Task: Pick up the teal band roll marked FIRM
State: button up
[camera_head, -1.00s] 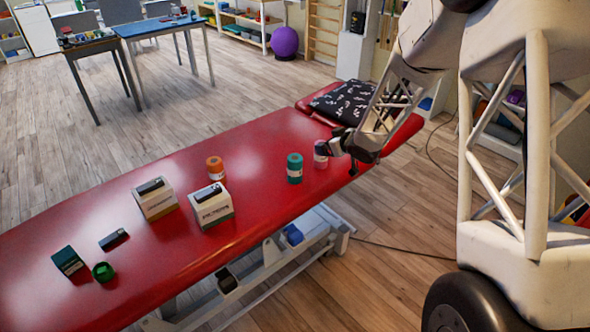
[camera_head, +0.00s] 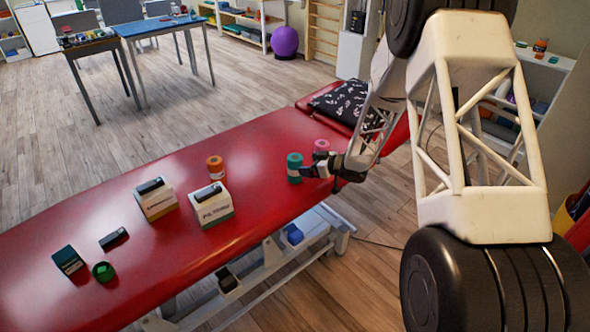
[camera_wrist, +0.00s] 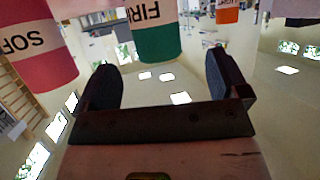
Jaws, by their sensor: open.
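The teal band roll (camera_head: 294,165) stands upright on the red treatment table. In the wrist view the teal roll (camera_wrist: 158,42) shows a white label reading "FIRI…", partly cut off, and lies ahead between the lines of the two fingers. My gripper (camera_head: 314,169) is just right of the roll in the head view, low over the table. In the wrist view my gripper (camera_wrist: 160,80) is open, its fingers apart with nothing between them; the roll appears beyond the fingertips. Whether a finger touches it, I cannot tell.
A pink roll (camera_head: 321,146), marked "SOF…" in the wrist view (camera_wrist: 45,55), stands close beside the gripper. An orange roll (camera_head: 215,167) and two boxes (camera_head: 156,202) (camera_head: 212,209) with dark items on top stand left. A patterned pillow (camera_head: 345,102) lies behind.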

aim_at(295, 162)
jog(key=shift+x, duration=1.25)
jog(key=shift+w+a, duration=0.1)
jog(key=shift+a, duration=0.05)
jog(key=shift+w+x, duration=0.25)
jog(key=shift+x, duration=2.2)
jog(key=c, duration=1.2)
jog(key=shift+r, duration=0.15)
